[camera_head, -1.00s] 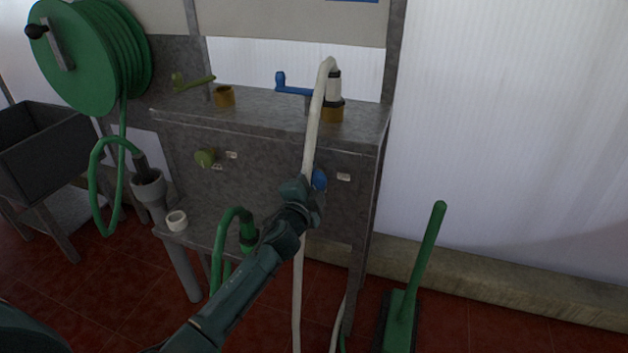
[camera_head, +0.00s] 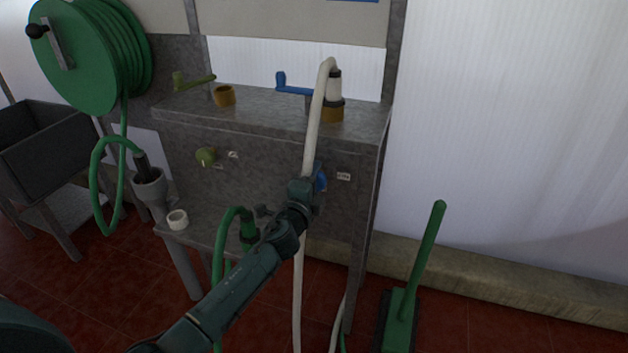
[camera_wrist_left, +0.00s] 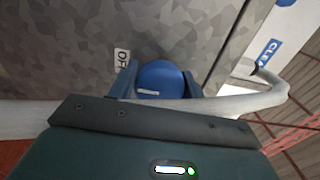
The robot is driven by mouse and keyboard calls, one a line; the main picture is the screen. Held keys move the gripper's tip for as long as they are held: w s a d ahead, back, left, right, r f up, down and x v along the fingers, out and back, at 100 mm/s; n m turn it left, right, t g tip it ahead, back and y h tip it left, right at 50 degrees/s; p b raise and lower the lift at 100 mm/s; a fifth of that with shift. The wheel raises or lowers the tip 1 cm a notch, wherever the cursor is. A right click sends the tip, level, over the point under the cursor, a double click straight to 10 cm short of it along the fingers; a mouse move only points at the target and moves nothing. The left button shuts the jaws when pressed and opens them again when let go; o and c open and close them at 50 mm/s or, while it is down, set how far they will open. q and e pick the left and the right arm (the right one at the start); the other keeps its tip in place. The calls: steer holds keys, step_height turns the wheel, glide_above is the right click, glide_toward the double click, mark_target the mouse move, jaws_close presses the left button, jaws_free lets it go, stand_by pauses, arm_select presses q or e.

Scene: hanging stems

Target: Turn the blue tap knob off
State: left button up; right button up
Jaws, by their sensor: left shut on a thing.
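The blue tap knob (camera_head: 321,178) is on the front face of the grey metal cabinet, mostly hidden behind my left gripper in the head view. In the left wrist view the round blue knob (camera_wrist_left: 162,80) sits between the two fingers, with a pale mark on its face. My left gripper (camera_wrist_left: 160,84) is shut on the knob. It also shows in the head view (camera_head: 312,183). A small label (camera_wrist_left: 121,60) reading "OFF" is beside the knob; the white label also shows in the head view (camera_head: 343,176). My right gripper is not in view.
A white hose (camera_head: 314,120) hangs down past the knob, close to my left gripper. An olive knob (camera_head: 206,156) is on the cabinet's left. A green hose (camera_head: 228,222) hangs below. A green-handled brush (camera_head: 420,265) stands right of the cabinet (camera_head: 260,190).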

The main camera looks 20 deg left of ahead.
arm_select(q)
steer(key=o, duration=1)
steer(key=shift+c, duration=0.2)
steer(key=shift+s, duration=0.1)
steer(key=s+p, duration=0.1)
steer(key=s, duration=1.2)
steer(key=shift+a, duration=0.25)
